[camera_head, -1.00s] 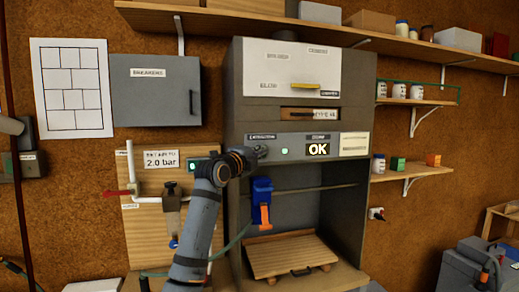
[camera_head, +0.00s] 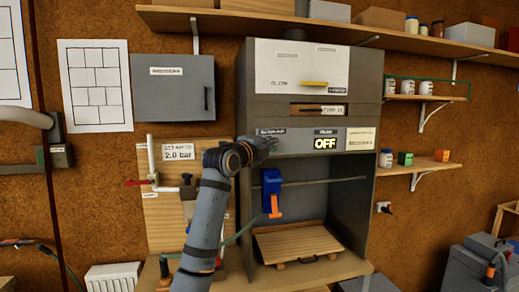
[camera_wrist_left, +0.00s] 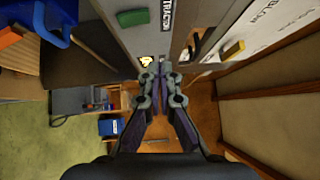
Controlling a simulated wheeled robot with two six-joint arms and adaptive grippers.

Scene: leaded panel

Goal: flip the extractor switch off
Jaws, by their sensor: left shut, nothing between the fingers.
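My left gripper (camera_head: 271,142) is at the strip. Its fingers (camera_wrist_left: 160,72) are shut with nothing between them, apart from the lever in the wrist view. Contact cannot be told from the head view. The display (camera_head: 325,143) right of the gripper reads OFF. My right gripper is not in view.
The grey hood (camera_head: 365,85) has a yellow handle (camera_head: 314,84) above the strip. A blue and orange tool (camera_head: 271,190) hangs just below my gripper. A slatted wooden board (camera_head: 300,242) lies inside. A grey cabinet (camera_head: 173,87) and a pipe panel (camera_head: 165,220) are to the left.

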